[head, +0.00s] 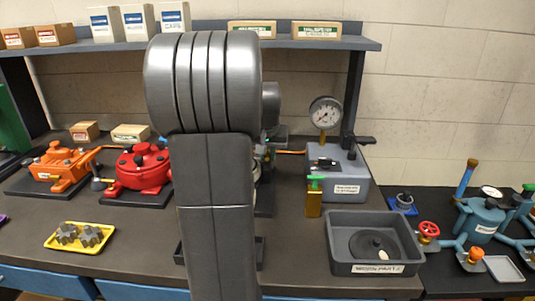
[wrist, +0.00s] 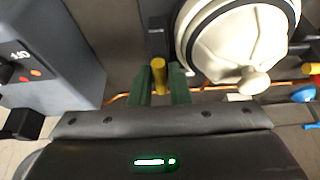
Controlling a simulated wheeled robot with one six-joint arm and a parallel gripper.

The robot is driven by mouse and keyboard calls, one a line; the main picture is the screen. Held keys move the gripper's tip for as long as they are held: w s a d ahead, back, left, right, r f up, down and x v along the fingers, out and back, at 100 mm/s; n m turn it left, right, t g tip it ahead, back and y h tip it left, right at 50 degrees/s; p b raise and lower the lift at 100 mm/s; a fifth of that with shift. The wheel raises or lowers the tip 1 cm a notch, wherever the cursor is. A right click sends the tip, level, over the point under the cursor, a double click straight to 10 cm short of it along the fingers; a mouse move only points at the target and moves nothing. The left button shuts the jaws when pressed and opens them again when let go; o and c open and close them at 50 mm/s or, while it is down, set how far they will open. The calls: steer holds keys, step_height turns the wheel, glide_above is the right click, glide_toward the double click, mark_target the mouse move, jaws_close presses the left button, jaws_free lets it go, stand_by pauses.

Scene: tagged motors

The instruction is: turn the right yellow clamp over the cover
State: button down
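In the head view my arm hides the cover and my gripper.
A grey box (wrist: 50,50) with switches stands left of my gripper in the wrist view. Copper pipe (wrist: 120,99) runs behind the fingers. In the head view, a red pump (head: 140,170) stands left of my arm, and a grey bin (head: 345,260) and pressure gauge (head: 325,113) stand right.

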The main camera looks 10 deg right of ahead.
steer(key=shift+m, duration=0.4)
steer(key=m, duration=0.1)
steer(key=m+h, duration=0.1)
steer(key=m, duration=0.1)
steer(key=shift+w+a+m+g+h, duration=0.1)
steer(key=shift+a+m+g+h, duration=0.05)
steer(key=shift+m+g+h, duration=0.2)
steer(key=m+g+h, duration=0.1)
steer(key=m, duration=0.3)
steer(key=shift+w+m, duration=0.1)
steer(key=shift+m, duration=0.15)
steer(key=m+g, duration=0.1)
steer(key=m, duration=0.1)
steer(key=m+g, duration=0.1)
steer(key=m, duration=0.2)
steer(key=shift+w+r+h+p, duration=0.1)
steer(key=shift+w+h+p, duration=0.05)
steer(key=shift+h+p, duration=0.2)
steer(key=shift+m+g+p, duration=0.5)
steer(key=shift+m+g, duration=0.35)
steer(key=shift+m, duration=1.25)
steer(key=c, duration=1.4)
jaws_free()
steer(key=shift+o, duration=0.2)
